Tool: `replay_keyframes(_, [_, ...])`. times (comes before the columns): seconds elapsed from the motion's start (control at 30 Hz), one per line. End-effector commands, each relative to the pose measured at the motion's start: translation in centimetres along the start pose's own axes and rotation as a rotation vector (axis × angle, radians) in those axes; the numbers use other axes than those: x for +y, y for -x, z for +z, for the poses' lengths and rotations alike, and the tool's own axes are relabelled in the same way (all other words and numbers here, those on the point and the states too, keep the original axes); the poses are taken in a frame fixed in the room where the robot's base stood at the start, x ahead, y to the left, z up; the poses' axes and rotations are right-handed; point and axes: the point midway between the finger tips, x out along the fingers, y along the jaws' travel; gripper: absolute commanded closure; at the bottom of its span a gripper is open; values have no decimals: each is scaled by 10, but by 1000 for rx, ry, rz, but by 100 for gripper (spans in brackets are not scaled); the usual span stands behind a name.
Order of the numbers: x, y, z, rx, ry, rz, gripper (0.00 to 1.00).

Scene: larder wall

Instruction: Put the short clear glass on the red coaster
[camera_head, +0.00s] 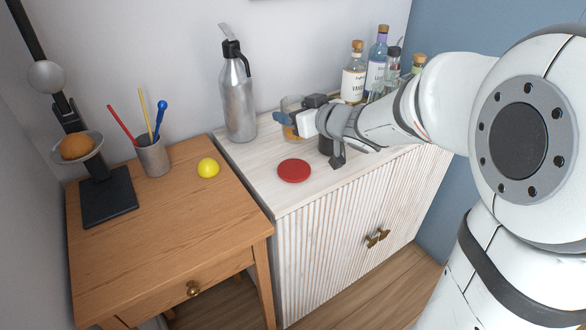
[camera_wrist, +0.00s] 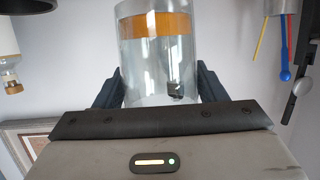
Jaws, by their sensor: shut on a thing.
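The short clear glass (camera_wrist: 158,60) is between the two dark fingers of my gripper (camera_wrist: 160,86), with an amber layer at its base end. In the head view the glass (camera_head: 291,103) is partly hidden by my gripper (camera_head: 297,115), above the back part of the white cabinet. I cannot tell whether its base touches the top. The red coaster (camera_head: 294,170) lies flat and bare near the cabinet's front left edge, in front of the glass and apart from it.
A silver siphon bottle (camera_head: 239,100) stands left of the glass. Several corked bottles (camera_head: 354,78) stand at the back right. A dark object (camera_head: 326,145) is partly hidden under my wrist. The wooden desk (camera_head: 205,215) with a yellow ball (camera_head: 208,168) adjoins on the left.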

Motion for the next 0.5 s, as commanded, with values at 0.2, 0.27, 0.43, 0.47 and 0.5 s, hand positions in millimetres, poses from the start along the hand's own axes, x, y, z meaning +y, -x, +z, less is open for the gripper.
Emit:
replay_keyframes(0.2, [-8, -3, -2, 1, 5, -16, 67])
replay_keyframes(0.27, [-10, -4, -2, 1, 6, -18, 67])
replay_keyframes(0.43, [-12, -9, 13, -2, 6, -24, 67])
replay_keyframes(0.47, [-12, -11, 18, -3, 4, -24, 67])
replay_keyframes(0.5, [-13, -13, 26, -2, 5, -25, 67])
